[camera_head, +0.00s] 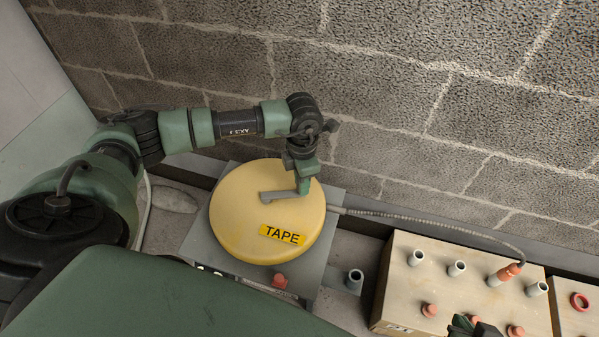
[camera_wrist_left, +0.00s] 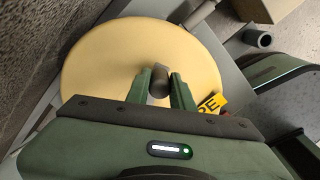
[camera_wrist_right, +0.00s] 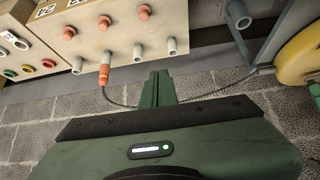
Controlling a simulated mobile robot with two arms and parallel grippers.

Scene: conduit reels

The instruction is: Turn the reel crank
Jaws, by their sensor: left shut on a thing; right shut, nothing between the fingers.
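A round yellow reel (camera_head: 240,222) with a "TAPE" label lies flat on a grey base plate (camera_head: 190,240). A grey crank arm (camera_head: 277,196) runs across its top. My left gripper (camera_head: 303,188) reaches down over the reel's upper right and is shut on the crank. In the left wrist view its fingers (camera_wrist_left: 162,88) close around the dark round crank handle (camera_wrist_left: 160,86), with the yellow reel (camera_wrist_left: 110,60) beneath. My right gripper (camera_wrist_right: 158,76) is shut and empty in the right wrist view; only its dark green tip (camera_head: 470,326) shows at the head view's bottom edge.
A beige box (camera_head: 400,280) with grey stubs and red knobs stands right of the reel. A grey cable (camera_head: 420,217) runs from the reel to an orange plug (camera_head: 503,274) on it. A block wall (camera_head: 400,90) closes the back. A small grey tube (camera_head: 354,279) stands between reel and box.

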